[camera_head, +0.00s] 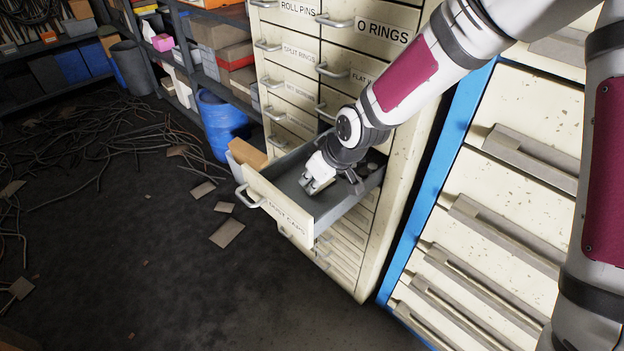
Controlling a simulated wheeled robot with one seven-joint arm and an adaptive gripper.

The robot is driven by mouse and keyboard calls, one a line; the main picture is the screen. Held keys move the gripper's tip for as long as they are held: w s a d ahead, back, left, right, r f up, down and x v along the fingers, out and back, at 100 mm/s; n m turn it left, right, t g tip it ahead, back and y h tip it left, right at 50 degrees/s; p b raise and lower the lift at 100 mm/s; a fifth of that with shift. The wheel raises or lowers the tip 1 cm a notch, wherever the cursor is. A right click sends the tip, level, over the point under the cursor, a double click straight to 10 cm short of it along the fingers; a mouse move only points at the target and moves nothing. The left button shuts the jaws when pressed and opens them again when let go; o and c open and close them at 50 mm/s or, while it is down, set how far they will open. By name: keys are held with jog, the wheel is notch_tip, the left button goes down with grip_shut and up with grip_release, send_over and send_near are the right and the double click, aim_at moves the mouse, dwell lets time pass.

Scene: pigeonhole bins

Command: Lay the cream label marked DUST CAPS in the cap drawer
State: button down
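The cap drawer (268,198) is pulled out of the cream cabinet, and its front is lettered DUST CAPS. Its grey inside is partly hidden by my arm. My gripper (322,184) points down inside the open drawer, near its floor. The fingers are small and seen from above, so I cannot tell whether they are open or shut, or whether they touch the drawer floor. I cannot make out a separate loose cream label in the drawer or at the fingers.
Closed drawers marked ROLL PINS, O RINGS and SPLIT RINGS (298,53) rise above. A blue-edged cabinet (437,190) stands close on the right. A blue bin (220,122) and shelves are behind. Cables (100,145) and flat scraps (227,233) litter the floor; the front floor is mostly clear.

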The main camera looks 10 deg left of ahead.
jog(key=shift+f+b, duration=0.3)
jog(key=shift+f, duration=0.1)
dwell(0.4)
jog(key=c, duration=1.7)
grip_release()
jog(key=shift+v, duration=6.05)
